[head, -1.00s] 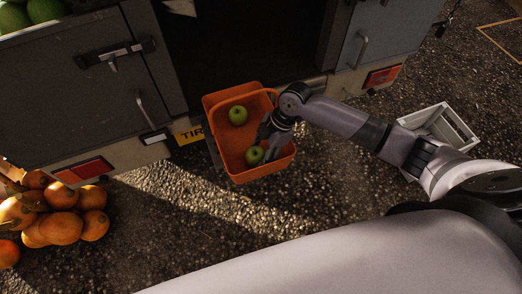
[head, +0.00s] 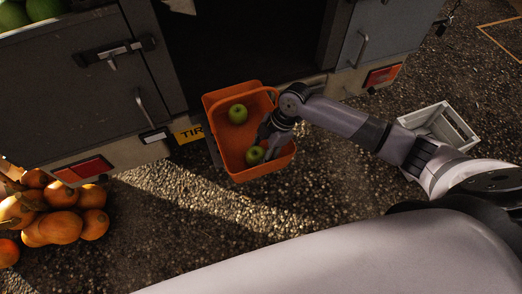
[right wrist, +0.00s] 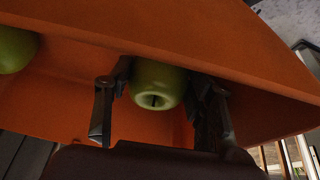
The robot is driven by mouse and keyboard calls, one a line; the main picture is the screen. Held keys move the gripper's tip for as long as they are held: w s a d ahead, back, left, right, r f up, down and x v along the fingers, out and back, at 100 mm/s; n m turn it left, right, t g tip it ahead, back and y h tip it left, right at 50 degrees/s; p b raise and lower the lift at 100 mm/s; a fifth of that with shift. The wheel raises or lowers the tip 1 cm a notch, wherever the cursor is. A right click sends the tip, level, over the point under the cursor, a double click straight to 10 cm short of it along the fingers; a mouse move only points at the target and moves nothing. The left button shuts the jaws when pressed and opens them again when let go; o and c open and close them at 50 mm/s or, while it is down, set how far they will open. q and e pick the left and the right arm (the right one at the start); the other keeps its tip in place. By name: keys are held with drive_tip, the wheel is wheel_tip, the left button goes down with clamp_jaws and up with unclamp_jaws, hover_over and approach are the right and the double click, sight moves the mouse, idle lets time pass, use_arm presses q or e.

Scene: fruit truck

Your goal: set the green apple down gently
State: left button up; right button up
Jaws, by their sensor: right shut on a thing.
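An orange basket (head: 232,171) hangs or stands at the back of the truck in the head view. One green apple (head: 237,114) lies in its upper part; it also shows at the left edge of the right wrist view (right wrist: 14,50). A second green apple (head: 255,155) is in the lower part of the basket, at the fingers of my right gripper (head: 266,150). In the right wrist view this apple (right wrist: 157,86) sits between the two fingers, against the orange wall. Whether it touches the basket floor cannot be told. My left gripper is not in view.
The truck's grey doors (head: 85,95) and dark opening stand behind the basket. Orange fruit (head: 60,227) is piled at the lower left. A light crate (head: 440,122) stands on the gravel to the right. The gravel below the basket is clear.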

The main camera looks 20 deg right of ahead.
drive_tip(key=o, duration=1.4)
wheel_tip(320, 180, up, 16)
drive_tip(key=p, duration=1.5)
drive_tip(key=shift+f, duration=0.25)
drive_tip(key=shift+s+a, duration=0.1)
